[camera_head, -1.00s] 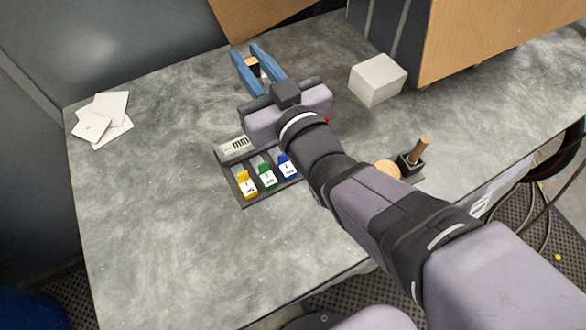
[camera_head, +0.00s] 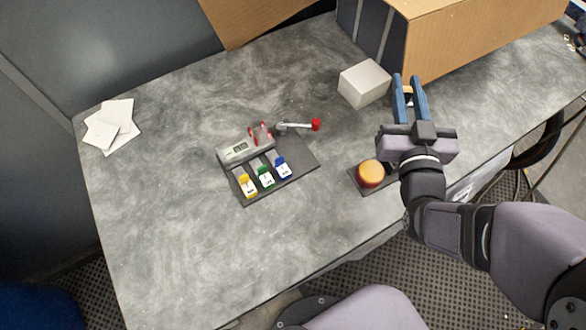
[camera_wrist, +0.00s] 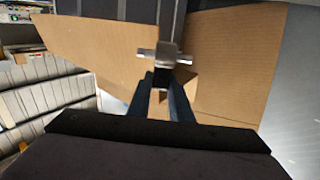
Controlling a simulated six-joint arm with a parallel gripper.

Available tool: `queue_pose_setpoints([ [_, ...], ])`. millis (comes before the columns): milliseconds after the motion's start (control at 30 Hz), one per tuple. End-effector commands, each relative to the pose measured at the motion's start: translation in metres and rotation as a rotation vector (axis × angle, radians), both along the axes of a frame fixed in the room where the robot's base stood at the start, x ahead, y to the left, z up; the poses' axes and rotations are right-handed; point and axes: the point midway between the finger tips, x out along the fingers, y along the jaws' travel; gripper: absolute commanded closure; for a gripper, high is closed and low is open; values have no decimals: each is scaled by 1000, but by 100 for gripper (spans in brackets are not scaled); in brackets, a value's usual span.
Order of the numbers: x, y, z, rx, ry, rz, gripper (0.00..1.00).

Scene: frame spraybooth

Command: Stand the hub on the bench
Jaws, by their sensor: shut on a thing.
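My gripper (camera_head: 409,84) is at the right side of the bench, its blue fingers pointing to the back, toward the large cardboard box. The fingers are shut on a small piece that I take to be the hub. In the wrist view the hub (camera_wrist: 164,56) is silver metal, with a narrow stem and stubs to both sides, in front of the fingertips. In the head view only a small tan and dark bit shows between the fingers. The grey bench (camera_head: 200,250) lies below. I cannot tell how high the hub is above it.
A large cardboard box (camera_head: 470,45) stands behind the gripper, with a pale block (camera_head: 364,83) to its left. A dark board (camera_head: 300,168) carries a display, coloured tabs and a red-knobbed lever. White cards (camera_head: 110,124) lie left. The front-left bench is clear.

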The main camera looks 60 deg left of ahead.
Motion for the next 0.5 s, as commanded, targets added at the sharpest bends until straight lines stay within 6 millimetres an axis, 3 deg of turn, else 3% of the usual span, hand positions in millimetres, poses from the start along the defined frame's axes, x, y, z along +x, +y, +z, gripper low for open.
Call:
queue_pose_setpoints([
  [33,22,-19,0,-9,4,-59,100],
  [200,77,-80,-14,-10,2,-231,100],
  [500,141,-210,-29,-15,-1,-534,100],
])
